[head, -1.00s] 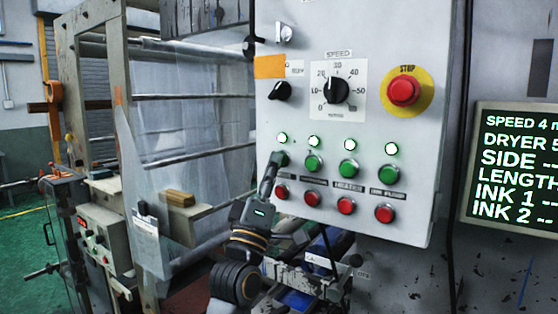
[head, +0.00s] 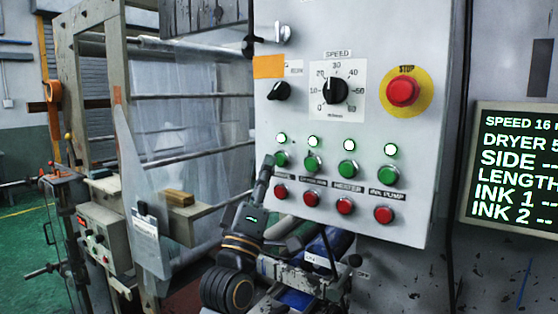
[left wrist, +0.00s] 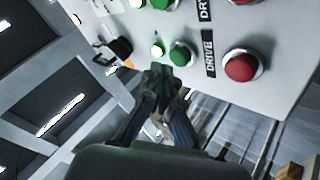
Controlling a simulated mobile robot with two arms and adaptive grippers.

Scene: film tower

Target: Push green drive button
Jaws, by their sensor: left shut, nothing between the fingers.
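The green drive button (head: 282,159) is the leftmost of the row of green buttons on the grey control panel (head: 400,225), above a red button (head: 280,191). A lit lamp (head: 281,138) glows above it. My left gripper (head: 267,163) is shut and empty, its tip just left of and slightly below the button in the head view. The left wrist view shows the green button (left wrist: 181,55) beside the DRIVE label (left wrist: 209,54), with the closed left fingertips (left wrist: 160,72) close beside it. I cannot tell whether they touch it. My right gripper is not in view.
A red stop button (head: 403,92) on a yellow disc and a speed dial (head: 336,90) sit higher on the panel. A screen (head: 515,165) at the right reads SPEED 16. The film machine with rollers (head: 180,97) stands at the left.

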